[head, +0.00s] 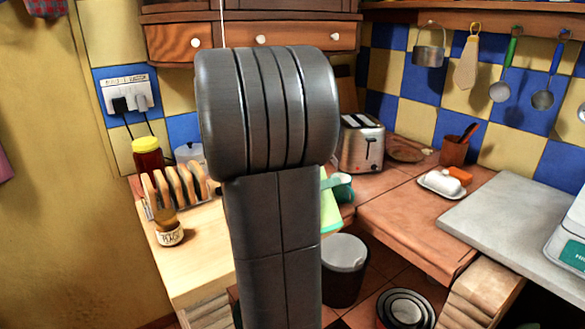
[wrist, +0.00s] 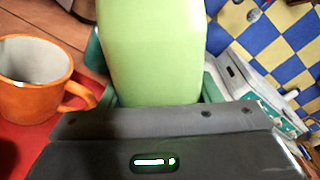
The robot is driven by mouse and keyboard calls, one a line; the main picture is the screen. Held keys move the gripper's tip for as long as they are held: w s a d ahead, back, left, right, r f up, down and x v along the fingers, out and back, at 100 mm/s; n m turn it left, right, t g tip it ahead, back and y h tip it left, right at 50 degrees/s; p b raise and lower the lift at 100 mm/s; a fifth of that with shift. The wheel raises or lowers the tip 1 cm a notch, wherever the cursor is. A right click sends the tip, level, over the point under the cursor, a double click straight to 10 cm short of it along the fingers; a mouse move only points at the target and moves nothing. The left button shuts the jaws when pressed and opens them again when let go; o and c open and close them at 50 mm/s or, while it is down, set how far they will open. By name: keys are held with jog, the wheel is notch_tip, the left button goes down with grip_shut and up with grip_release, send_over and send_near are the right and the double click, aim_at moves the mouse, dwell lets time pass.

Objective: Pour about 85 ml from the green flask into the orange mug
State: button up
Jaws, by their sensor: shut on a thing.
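The green flask (wrist: 150,40) fills the upper middle of the wrist view, pale green and close to the camera. My gripper (wrist: 158,82) is shut on it, with a teal finger on each side. A pale green strip of the flask (head: 329,211) shows in the head view beside my arm, which hides the rest. Its mouth and any liquid are out of sight, and I cannot tell its tilt. The orange mug (wrist: 32,85) stands at the left of the wrist view on a red surface, its handle towards the flask. My arm seems to hide the mug in the head view.
A toaster (head: 361,143) and a white dish (head: 440,184) stand on the back counter. A bin (head: 345,268) stands below. The grey worktop at right has bare room.

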jog(key=n+p, duration=0.1)
jog(key=p, duration=0.1)
jog(key=s+f+n+p, duration=0.1)
jog(key=p, duration=0.2)
jog(key=d+n+p, duration=0.1)
jog(key=n+p, duration=0.1)
jog(key=p, duration=0.1)
jog(key=shift+s+f+g, duration=0.25)
jog(key=shift+f+g, duration=0.1)
jog(key=shift+g, duration=0.05)
jog(key=n+p, duration=0.1)
jog(key=p, duration=0.3)
jog(key=shift+s+r+n, duration=0.1)
jog(key=shift+s+n, duration=0.05)
jog(key=shift+n, duration=0.15)
jog(key=shift+p, duration=0.3)
jog(key=shift+w+a+r+n+p, duration=0.15)
jog(key=shift+w+r+n+p, duration=0.15)
jog(key=shift+r+n+p, duration=0.35)
jog(key=shift+g, duration=0.3)
jog(key=shift+w+n+p, duration=0.1)
jog(key=shift+n+p, duration=0.35)
jog(key=shift+n, duration=0.4)
jog(key=shift+r, duration=0.15)
jog(key=shift+r+h+p, duration=0.1)
jog(key=shift+h+p, duration=0.2)
jog(key=shift+r+n+g+p, duration=0.3)
jog(key=shift+r+n+p, duration=0.05)
jog(key=shift+n+p, duration=0.15)
dwell(1.2)
